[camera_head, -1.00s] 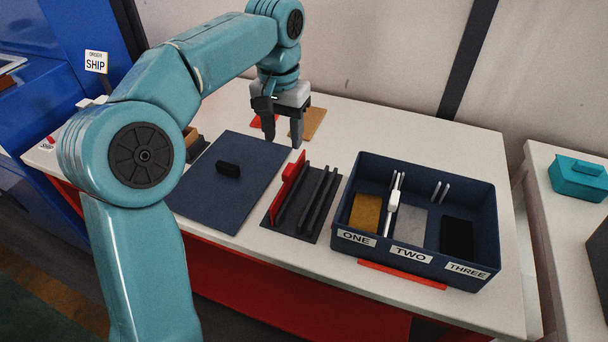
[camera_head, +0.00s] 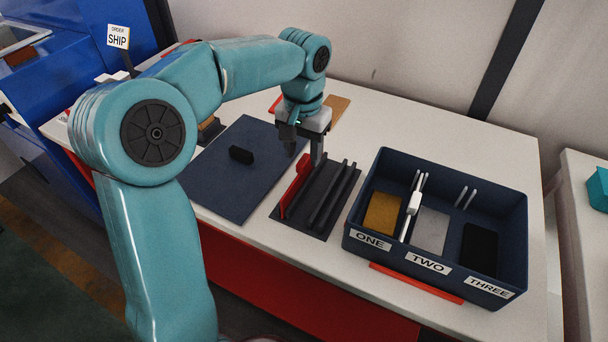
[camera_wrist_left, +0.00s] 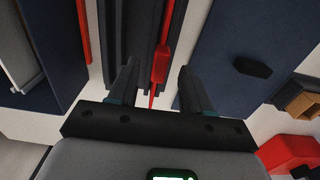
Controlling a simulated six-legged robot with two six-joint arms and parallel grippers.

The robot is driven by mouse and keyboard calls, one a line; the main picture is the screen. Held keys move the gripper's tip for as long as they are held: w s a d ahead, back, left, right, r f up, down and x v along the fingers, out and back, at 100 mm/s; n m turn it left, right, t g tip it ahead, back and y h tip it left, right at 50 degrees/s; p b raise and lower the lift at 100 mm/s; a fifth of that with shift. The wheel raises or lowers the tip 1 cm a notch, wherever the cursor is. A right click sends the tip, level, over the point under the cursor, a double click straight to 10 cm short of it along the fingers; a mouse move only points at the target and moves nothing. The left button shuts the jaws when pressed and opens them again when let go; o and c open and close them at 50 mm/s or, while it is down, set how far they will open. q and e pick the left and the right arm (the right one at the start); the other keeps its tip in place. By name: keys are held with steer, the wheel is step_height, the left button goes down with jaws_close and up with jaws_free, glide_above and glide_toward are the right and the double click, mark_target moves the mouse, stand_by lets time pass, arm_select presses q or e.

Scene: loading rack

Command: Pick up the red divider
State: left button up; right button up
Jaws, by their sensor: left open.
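The red divider (camera_head: 294,187) stands upright in the left slot of a dark slotted rack (camera_head: 318,232) on the white table. It also shows in the left wrist view (camera_wrist_left: 160,62), where its near end lies between the two fingers. My left gripper (camera_head: 304,160) is open and points down above the far end of the divider. In the left wrist view the fingers (camera_wrist_left: 157,82) are on either side of the divider with gaps, and nothing is held. My right gripper is not in view.
A dark blue bin (camera_head: 514,225) labelled ONE, TWO and THREE stands right of the rack, with a white-handled divider (camera_head: 414,203) inside. A dark mat (camera_head: 222,190) with a black block (camera_head: 241,155) lies left. A red strip (camera_head: 416,283) runs before the bin.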

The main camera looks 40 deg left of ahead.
mark_target(304, 159)
arm_select(q)
step_height(304, 159, down, 6)
steer(key=shift+w+a+r, duration=0.1)
steer(key=shift+a+r, duration=0.05)
steer(key=shift+r, duration=0.1)
steer(key=shift+c, duration=0.3)
jaws_close()
steer(key=shift+r, duration=0.15)
